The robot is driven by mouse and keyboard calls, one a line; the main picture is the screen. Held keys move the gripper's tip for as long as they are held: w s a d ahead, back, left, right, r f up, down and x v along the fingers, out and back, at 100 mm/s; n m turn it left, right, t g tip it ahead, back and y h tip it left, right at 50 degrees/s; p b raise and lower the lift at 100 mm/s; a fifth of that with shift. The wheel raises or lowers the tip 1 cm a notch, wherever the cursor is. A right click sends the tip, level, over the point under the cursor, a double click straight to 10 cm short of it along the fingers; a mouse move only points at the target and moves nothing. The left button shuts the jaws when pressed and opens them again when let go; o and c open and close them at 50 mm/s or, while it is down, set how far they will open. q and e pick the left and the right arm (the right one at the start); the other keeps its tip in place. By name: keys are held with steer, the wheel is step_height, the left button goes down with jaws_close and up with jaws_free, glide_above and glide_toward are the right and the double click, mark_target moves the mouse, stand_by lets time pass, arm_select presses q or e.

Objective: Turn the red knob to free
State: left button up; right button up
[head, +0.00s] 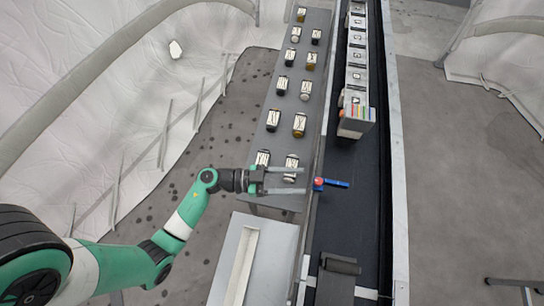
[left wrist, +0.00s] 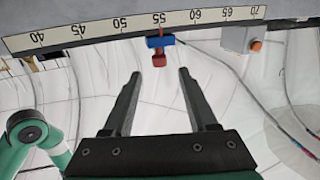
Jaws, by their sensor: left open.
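Contact does not show. My right gripper is out of view.
A grey box with an orange button (left wrist: 256,45) is right of the clamp. A grey shelf (head: 258,135) holds several labelled jars. A dark block (head: 340,264) lies nearer.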

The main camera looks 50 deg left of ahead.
arm_select(q)
steer(key=v, duration=0.6)
steer(key=shift+s+p, duration=0.2)
steer(key=shift+p, duration=0.25)
steer(key=shift+a, duration=0.15)
